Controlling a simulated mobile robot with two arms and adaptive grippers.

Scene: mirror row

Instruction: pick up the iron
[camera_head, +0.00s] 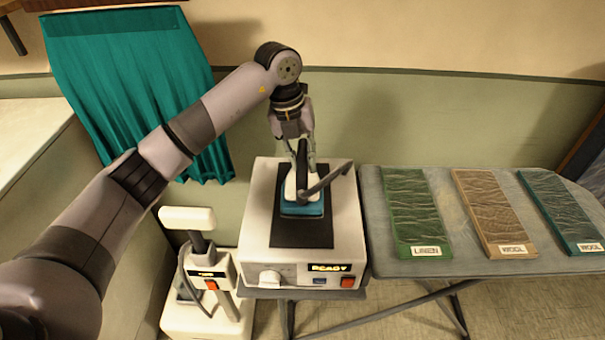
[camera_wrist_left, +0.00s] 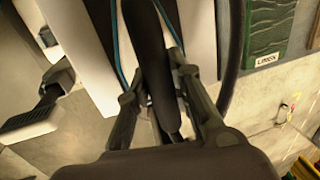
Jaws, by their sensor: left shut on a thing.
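The iron (camera_head: 301,209) has a teal lower edge, a white body and a dark handle. It is at the dark pad on top of the white station (camera_head: 262,232); I cannot tell whether it touches the pad. My left gripper (camera_head: 301,158) comes down on it from above and is shut on its handle. In the left wrist view the dark handle (camera_wrist_left: 152,62) runs between the two fingers of my left gripper (camera_wrist_left: 160,95). A dark cord leaves the iron toward the right. My right gripper is not in view.
The station shows a lit "READY" panel (camera_head: 328,268). To the right, a grey ironing table (camera_head: 441,232) bears a green LINEN panel (camera_head: 415,208), a brown WOOL panel (camera_head: 492,208) and a teal WOOL panel (camera_head: 558,208). A white steamer-like device (camera_head: 208,265) stands left. A teal curtain (camera_head: 130,80) hangs behind.

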